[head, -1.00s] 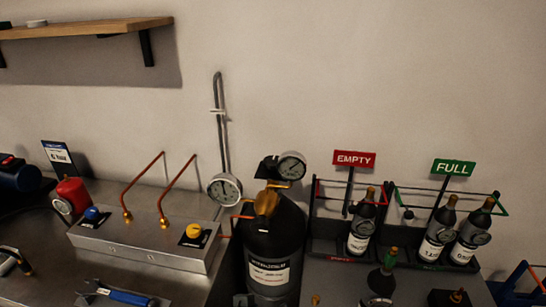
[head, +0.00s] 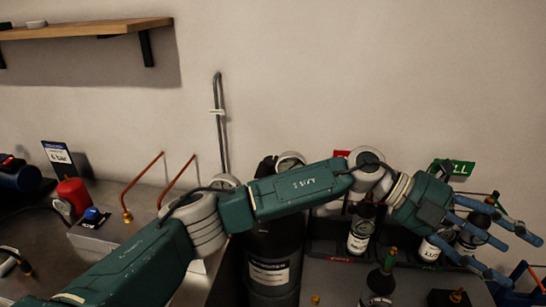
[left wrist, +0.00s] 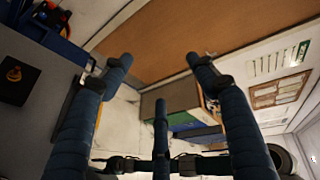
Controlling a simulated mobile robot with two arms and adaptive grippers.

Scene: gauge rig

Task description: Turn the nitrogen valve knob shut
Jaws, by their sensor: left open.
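A blue knob (head: 92,214) sits on the left end of a steel valve box (head: 84,236) in the head view. The yellow knob at the box's right end is hidden behind my left arm. I cannot read which knob is for nitrogen. A large black gas cylinder (head: 272,248) stands right of the box, partly covered by my arm. My left gripper (head: 514,258) is open and empty, at the far right over the bottle rack, well away from the knobs. Its spread blue fingers also show in the left wrist view (left wrist: 160,78). My right gripper is not in view.
Several dark bottles stand at the right, one under my arm (head: 361,230). A green FULL sign (head: 462,168) is behind my gripper. A wooden shelf (head: 80,30) hangs above.

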